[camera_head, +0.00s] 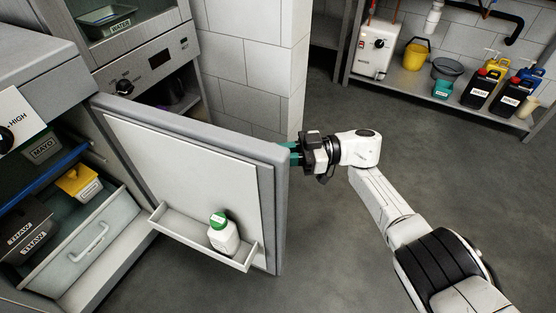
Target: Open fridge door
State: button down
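The fridge door (190,165) stands wide open, its white inner face and door shelf (205,238) turned towards me. A white bottle with a green cap (223,232) stands on the door shelf. My gripper (292,152) is at the door's free edge, at the upper right of the door. Its green fingertips reach the edge and are partly hidden behind it, so I cannot tell whether they hold anything. The fridge interior shows at the left, with a pale drawer (85,240) with a handle, and a yellow container (78,182).
Dark tubs labelled THAW (25,235) sit at the left inside the fridge. A tiled wall corner (250,70) stands behind the door. A low shelf (450,105) with bottles, a yellow bucket (416,55) and a white box (375,48) is at the upper right. The grey floor (330,240) right of the door is clear.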

jog(key=shift+s+a+r, duration=0.1)
jog(key=shift+a+r, duration=0.1)
jog(key=shift+a, duration=0.25)
jog(key=c, duration=1.4)
grip_release()
jog(key=shift+o, duration=0.7)
jog(key=shift+s+a, duration=0.1)
jog(key=shift+a, duration=0.25)
jog(key=shift+o, duration=0.7)
jog(key=shift+f, duration=0.1)
jog(key=shift+d, duration=0.2)
jog(key=shift+d, duration=0.1)
jog(key=b+v, duration=0.3)
jog(key=v, duration=0.7)
jog(key=shift+w+d+b, duration=0.25)
jog(key=shift+b, duration=0.15)
